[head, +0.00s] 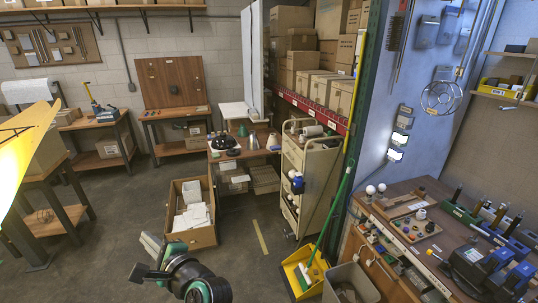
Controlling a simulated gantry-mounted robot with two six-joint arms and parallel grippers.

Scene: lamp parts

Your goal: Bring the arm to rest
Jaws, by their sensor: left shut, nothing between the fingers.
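My left gripper (148,272) is at the bottom of the head view, left of the middle, above the grey floor. It is dark with green parts and is shut with nothing held. It is apart from the benches and the open box. My right gripper is out of view. Lamp parts lie on the wooden bench at the right: white round bulbs (376,189) at its left end and a board with small parts (412,223).
A cream cart (301,170), a yellow dustpan (302,272) and a grey bin (349,283) stand to the right. A bright yellow shape (28,135) fills the left edge.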

